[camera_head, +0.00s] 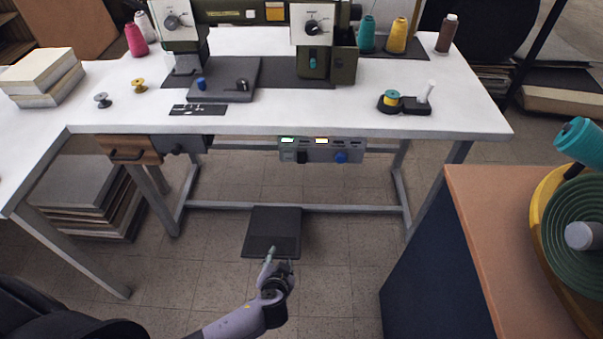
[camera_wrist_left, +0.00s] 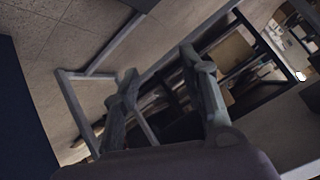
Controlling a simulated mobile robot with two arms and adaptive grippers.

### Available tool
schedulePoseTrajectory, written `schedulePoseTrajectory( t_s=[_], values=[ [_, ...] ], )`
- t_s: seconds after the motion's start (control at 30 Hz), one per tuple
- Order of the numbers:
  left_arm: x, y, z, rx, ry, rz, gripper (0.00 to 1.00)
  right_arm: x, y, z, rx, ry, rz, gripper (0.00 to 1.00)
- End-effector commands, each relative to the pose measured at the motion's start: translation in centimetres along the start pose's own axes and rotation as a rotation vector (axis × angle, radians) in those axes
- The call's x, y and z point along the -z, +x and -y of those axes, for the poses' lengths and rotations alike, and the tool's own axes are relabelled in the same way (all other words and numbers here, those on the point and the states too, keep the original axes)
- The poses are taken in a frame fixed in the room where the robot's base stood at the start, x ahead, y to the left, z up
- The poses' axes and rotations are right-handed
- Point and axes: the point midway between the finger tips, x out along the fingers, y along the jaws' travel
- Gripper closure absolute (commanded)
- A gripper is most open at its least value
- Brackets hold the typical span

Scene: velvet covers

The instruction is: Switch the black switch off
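A grey control panel (camera_head: 321,149) hangs under the front edge of the white table. On it, a black switch (camera_head: 302,157) sits left of a blue knob (camera_head: 340,158). Small lit windows show above them; the switch's exact position is too small to tell. My left gripper (camera_head: 280,259) is in front of and below the panel, apart from it. In the left wrist view its two fingers (camera_wrist_left: 158,62) stand apart with nothing between them, so it is open and empty. The panel does not show clearly in that view. My right gripper is not in view.
The white table (camera_head: 260,122) carries sewing machines and thread spools. A dark pedal (camera_head: 272,232) lies on the floor below. A wooden drawer (camera_head: 128,150) hangs left of the panel. A brown-topped cabinet (camera_head: 500,240) stands at right. Floor between gripper and table is mostly free.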

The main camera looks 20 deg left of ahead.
Motion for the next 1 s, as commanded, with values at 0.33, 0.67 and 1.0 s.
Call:
schedulePoseTrajectory(
  t_s=[0.33, 0.67, 1.0],
  values=[
    [17.5, -10.4, 3.5, 0.152, -0.437, -0.618, 0.58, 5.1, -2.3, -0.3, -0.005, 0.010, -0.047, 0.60],
    [20.5, -10.2, 5.1, 0.157, -0.493, -0.678, 0.58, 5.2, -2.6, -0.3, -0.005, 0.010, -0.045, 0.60],
    [24.6, -4.3, 7.3, 0.157, -0.490, -0.676, 0.58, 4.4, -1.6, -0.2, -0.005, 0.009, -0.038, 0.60]
  ],
)
